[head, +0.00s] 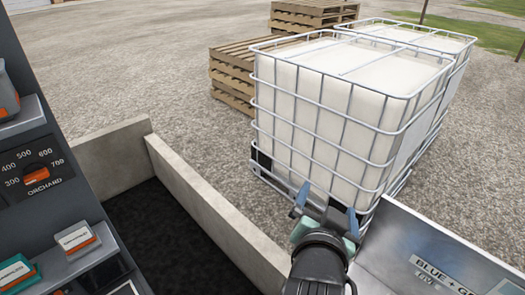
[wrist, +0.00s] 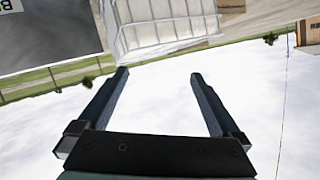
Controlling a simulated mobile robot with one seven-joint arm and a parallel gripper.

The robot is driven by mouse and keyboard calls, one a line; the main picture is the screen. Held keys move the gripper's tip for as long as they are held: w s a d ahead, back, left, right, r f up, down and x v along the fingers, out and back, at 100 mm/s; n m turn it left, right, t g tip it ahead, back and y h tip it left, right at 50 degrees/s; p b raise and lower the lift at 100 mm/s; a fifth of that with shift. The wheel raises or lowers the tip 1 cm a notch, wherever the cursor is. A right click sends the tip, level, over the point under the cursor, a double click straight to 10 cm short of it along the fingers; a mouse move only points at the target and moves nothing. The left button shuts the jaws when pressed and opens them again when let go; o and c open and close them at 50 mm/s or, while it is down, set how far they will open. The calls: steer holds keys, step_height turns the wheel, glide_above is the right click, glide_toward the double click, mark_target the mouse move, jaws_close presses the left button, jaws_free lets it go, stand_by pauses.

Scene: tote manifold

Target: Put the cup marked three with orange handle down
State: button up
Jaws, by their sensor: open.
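My gripper (head: 328,203) is in the lower middle of the head view, raised in front of the caged white tank. Its two fingers stand apart with nothing between them. In the wrist view the fingers of my gripper (wrist: 160,82) are also spread and empty, with mostly sky behind them. No cup marked three with an orange handle shows in either view.
A caged white tank (head: 320,110) stands ahead, with wooden pallets (head: 230,75) behind. A low concrete wall (head: 205,200) edges a dark bed. A grey panel with shelves (head: 70,250) holding small boxes is at left. A metal sign panel (head: 400,250) is at lower right.

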steer(key=a+r+n+t+y, duration=0.1)
steer(key=a+r+n+t, duration=0.15)
steer(key=r, duration=0.65)
steer(key=a+r+n+t, duration=0.1)
steer(key=a+r+t, duration=0.2)
steer(key=r, duration=0.6)
steer(key=s+a+r+n+t+y, duration=0.1)
steer(key=s+a+r+t, duration=0.1)
steer(key=r, duration=0.5)
steer(key=s+a+r+n+t+y, duration=0.1)
steer(key=s+a+r+n+t, duration=0.1)
steer(key=s+r, duration=0.3)
steer(key=s+a+r+n+t+y, duration=0.1)
steer(key=s+a+r+t, duration=0.2)
steer(key=r, duration=0.6)
steer(key=shift+s+a+r+t+y, duration=0.35)
steer(key=shift+s+t, duration=0.2)
steer(key=shift+t, duration=0.3)
steer(key=shift+d+n, duration=0.1)
steer(key=shift+n, duration=0.15)
